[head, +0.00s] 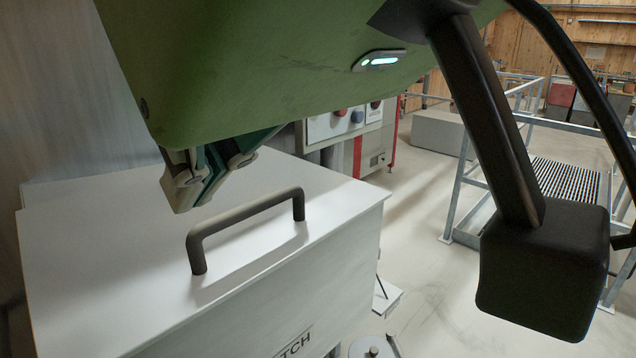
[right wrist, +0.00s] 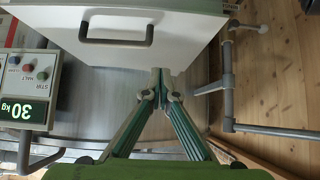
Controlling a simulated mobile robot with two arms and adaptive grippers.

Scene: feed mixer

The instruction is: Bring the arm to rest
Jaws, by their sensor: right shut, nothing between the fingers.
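My right gripper (head: 183,196) hangs below my green arm link at the upper left of the head view. Its fingers are shut and empty. In the right wrist view its fingertips (right wrist: 160,76) meet near the edge of a white box. That white box (head: 330,215) has a dark bar handle (head: 245,222) on its lid, and the handle also shows in the right wrist view (right wrist: 117,42). In the head view the fingers appear above the lid, left of the handle and apart from it. My left gripper is not in view.
A control panel (right wrist: 27,88) with coloured buttons and a "30 kg" display is at the left of the right wrist view. A metal railing (head: 485,160) and a ribbed ramp (head: 567,180) stand at the right. The pale floor (head: 425,230) between is mostly clear.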

